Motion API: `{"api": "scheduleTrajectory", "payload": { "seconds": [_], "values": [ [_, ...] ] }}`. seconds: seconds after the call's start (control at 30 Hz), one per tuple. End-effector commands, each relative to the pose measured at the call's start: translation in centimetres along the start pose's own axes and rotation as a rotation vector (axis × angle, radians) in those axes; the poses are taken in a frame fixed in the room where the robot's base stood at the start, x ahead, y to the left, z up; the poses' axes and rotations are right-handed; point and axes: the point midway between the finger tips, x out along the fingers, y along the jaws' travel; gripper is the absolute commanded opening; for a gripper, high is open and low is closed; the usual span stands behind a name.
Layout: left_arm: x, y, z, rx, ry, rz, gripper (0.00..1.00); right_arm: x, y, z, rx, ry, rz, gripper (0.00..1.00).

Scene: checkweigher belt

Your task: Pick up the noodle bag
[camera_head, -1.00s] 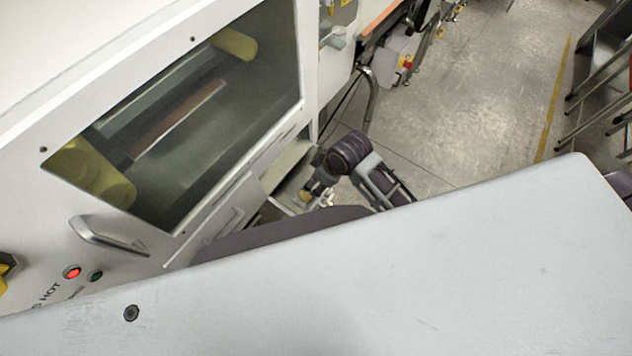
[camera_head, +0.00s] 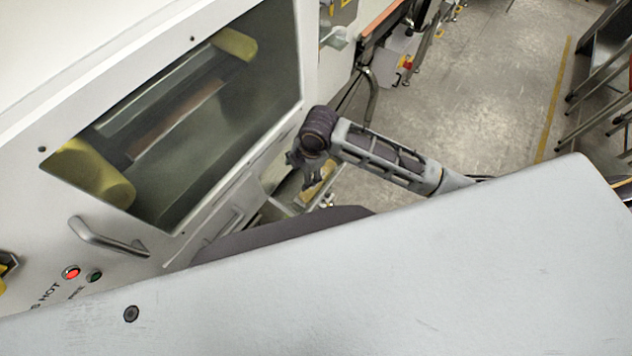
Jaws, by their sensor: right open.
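My right gripper (camera_head: 303,172) is dark, at the end of my grey arm, which comes in from the right. It hangs in front of the white machine, below its window, with its jaws open. A small tan-yellow patch (camera_head: 321,181) shows just beside and behind the fingers. It is too small and too covered for me to tell whether it is the noodle bag. I see no clear noodle bag elsewhere. My left gripper is not in view.
The white machine (camera_head: 60,190) with a dark window (camera_head: 215,120), a metal handle (camera_head: 105,238) and a lit red button (camera_head: 71,272) fills the left. Conveyor parts (camera_head: 385,62) stand behind. Steel racks (camera_head: 600,95) stand at the far right, with clear floor (camera_head: 490,90) between.

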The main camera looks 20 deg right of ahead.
Motion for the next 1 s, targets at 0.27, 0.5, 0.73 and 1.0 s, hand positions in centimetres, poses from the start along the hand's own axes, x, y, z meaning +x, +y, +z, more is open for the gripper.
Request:
{"api": "scheduleTrajectory", "payload": {
  "seconds": [0.27, 0.5, 0.73, 1.0],
  "values": [
    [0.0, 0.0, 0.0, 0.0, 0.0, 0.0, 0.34, 0.6, 0.7, 3.4, -0.202, -0.058, -0.072, 0.71],
    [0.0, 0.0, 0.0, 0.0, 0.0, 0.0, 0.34, 0.8, 1.2, 6.4, -0.325, -0.094, -0.132, 0.71],
    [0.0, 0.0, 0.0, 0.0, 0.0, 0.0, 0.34, 0.8, 1.2, 7.5, -0.363, -0.102, -0.154, 0.71],
    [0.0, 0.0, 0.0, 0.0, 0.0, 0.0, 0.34, 0.8, 1.2, 7.5, -0.364, -0.102, -0.154, 0.71]
  ]
}}
